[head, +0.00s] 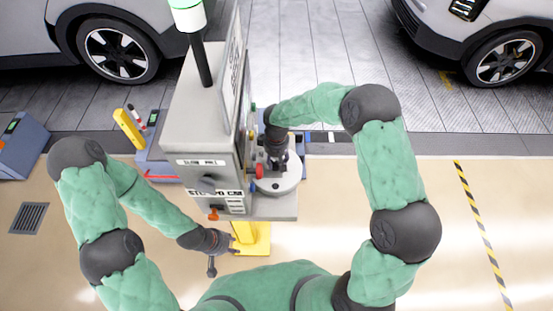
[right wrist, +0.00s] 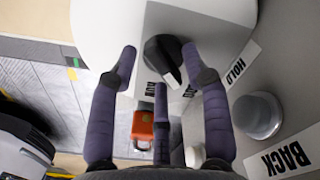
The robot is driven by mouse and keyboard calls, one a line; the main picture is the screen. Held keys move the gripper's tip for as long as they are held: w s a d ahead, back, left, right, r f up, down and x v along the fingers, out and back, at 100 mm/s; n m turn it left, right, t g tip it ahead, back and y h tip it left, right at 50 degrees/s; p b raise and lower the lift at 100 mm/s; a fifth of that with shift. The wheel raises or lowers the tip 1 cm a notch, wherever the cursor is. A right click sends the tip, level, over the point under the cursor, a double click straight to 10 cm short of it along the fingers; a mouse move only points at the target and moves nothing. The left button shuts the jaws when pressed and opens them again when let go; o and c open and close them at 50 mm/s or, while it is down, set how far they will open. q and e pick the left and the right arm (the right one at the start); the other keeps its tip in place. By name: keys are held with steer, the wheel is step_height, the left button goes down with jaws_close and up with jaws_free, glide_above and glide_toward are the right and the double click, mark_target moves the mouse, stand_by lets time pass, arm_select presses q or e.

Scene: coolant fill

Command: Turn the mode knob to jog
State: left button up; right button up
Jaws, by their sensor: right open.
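The mode knob (right wrist: 163,52) is black with a pale pointer mark, on a white rounded housing in the right wrist view. Its pointer aims down and to the right in that picture, near small labels that fingers partly cover. My right gripper (right wrist: 160,68) is open, its fingers spread around the knob; I cannot tell whether any touches it. In the head view my right gripper (head: 277,160) hangs over the machine's side and hides the knob. My left gripper (head: 222,247) is low in front of the machine, and its finger opening is unclear.
The grey machine (head: 192,120) stands on a yellow post (head: 252,238). A red-orange part (right wrist: 142,125) is below.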

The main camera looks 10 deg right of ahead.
steer(key=shift+r, duration=0.1)
step_height(320, 180, up, 12)
stand_by(0.5)
stand_by(0.5)
